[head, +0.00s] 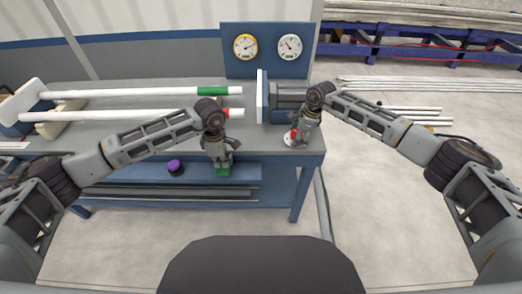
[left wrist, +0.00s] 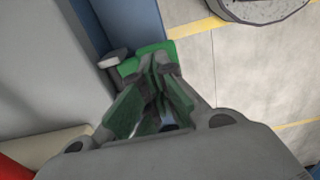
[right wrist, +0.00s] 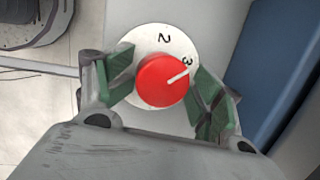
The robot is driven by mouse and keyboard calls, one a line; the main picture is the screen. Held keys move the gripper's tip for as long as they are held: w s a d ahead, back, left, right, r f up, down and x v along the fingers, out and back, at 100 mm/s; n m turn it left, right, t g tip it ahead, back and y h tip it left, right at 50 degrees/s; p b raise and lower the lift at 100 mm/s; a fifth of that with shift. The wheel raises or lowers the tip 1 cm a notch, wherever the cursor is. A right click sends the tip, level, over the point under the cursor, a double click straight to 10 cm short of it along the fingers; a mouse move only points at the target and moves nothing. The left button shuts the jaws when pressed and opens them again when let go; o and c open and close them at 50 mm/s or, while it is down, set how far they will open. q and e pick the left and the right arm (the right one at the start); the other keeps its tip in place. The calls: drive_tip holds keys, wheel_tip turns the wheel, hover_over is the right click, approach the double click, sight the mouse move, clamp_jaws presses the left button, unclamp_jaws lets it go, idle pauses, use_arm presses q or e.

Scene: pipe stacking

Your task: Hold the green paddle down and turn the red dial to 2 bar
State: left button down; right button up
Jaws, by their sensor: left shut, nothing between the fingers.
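The green paddle (head: 222,172) sits at the front of the bench, below my left gripper (head: 218,160). In the left wrist view, my left gripper (left wrist: 158,62) is shut and empty, its fingertips over the green paddle (left wrist: 146,54); I cannot tell whether they press it. The red dial (head: 291,137) is at the bench's right front, partly hidden by my right gripper (head: 300,134). In the right wrist view, the red dial (right wrist: 158,80) lies between the fingers of my right gripper (right wrist: 163,82). Its white line points at about 3. I cannot tell whether both fingers grip it.
Two gauges, yellow-rimmed (head: 245,47) and white-rimmed (head: 290,46), hang on a blue panel (head: 268,70). White pipes (head: 150,93) lie on the bench (head: 270,170) at left. A purple knob (head: 175,167) is left of the paddle. The floor right of the bench has several loose pipes (head: 420,83).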

sight(296, 131)
drive_tip(key=shift+a+r, duration=0.2)
drive_tip(key=shift+r, duration=1.8)
drive_tip(key=shift+m, duration=0.4)
drive_tip(key=shift+m+t+h, duration=0.3)
drive_tip(key=shift+m+h, duration=0.1)
drive_tip(key=shift+m, duration=1.3)
drive_tip(key=shift+m, duration=0.4)
drive_tip(key=shift+m+t+h, duration=0.3)
drive_tip(key=shift+m+h, duration=0.1)
drive_tip(key=shift+m, duration=1.3)
drive_tip(key=shift+m, duration=0.3)
drive_tip(key=shift+m+h, duration=0.6)
drive_tip(key=shift+m, duration=1.3)
